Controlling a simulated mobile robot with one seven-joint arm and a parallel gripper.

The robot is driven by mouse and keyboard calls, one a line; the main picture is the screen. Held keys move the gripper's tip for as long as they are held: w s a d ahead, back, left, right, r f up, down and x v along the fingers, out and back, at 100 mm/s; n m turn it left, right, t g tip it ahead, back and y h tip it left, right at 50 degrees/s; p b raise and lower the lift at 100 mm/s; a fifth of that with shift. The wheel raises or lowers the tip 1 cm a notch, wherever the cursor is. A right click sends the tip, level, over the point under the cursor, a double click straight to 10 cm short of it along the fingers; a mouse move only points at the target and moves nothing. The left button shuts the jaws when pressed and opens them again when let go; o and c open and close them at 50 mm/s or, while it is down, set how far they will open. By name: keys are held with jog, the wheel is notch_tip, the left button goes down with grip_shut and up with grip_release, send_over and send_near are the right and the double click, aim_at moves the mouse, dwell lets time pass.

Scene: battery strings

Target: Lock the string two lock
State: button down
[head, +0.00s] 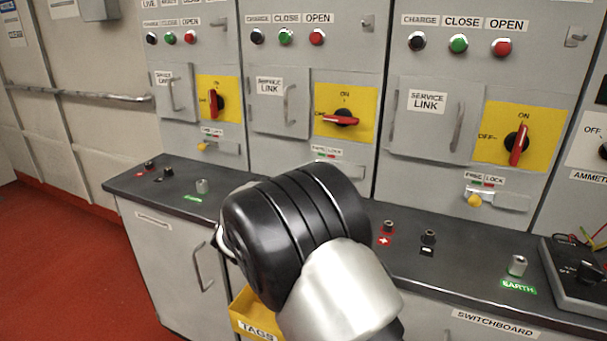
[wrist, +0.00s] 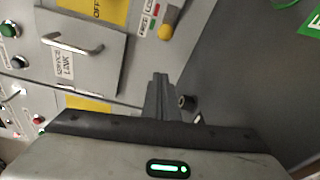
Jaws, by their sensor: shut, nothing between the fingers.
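String two, taken as the middle cabinet, has a yellow switch plate with a red handle (head: 341,118) lying level. Its lock label (head: 326,153) shows below the plate. Its lock knob is hidden behind my arm in the head view. The wrist view shows one lock with a yellow knob (wrist: 166,32) beside a red, green and white label. I cannot tell for sure which cabinet it belongs to. My gripper (wrist: 158,78) is shut and empty, with its fingers apart from that knob. My arm hides it in the head view.
The left cabinet has a yellow lock knob (head: 202,147), and the right one has another (head: 474,201). A dark counter (head: 455,265) with terminal posts runs below. A terminal post (wrist: 187,101) shows beside my fingers. A service link door handle (wrist: 72,45) protrudes nearby.

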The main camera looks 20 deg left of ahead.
jog(key=w, duration=1)
jog(key=shift+w+a+f+b, duration=0.15)
jog(key=shift+a+f+b, duration=0.05)
jog(key=shift+f+b, duration=0.2)
jog(key=shift+s+d+r+b, duration=0.15)
jog(key=shift+s+d+r, duration=0.1)
jog(key=shift+d, duration=0.35)
jog(key=shift+s+d+r+b, duration=0.1)
jog(key=shift+s+d+b, duration=0.1)
jog(key=shift+d, duration=0.4)
jog(key=shift+s+d+r, duration=0.15)
jog(key=shift+s+d, duration=0.05)
jog(key=shift+d, duration=0.45)
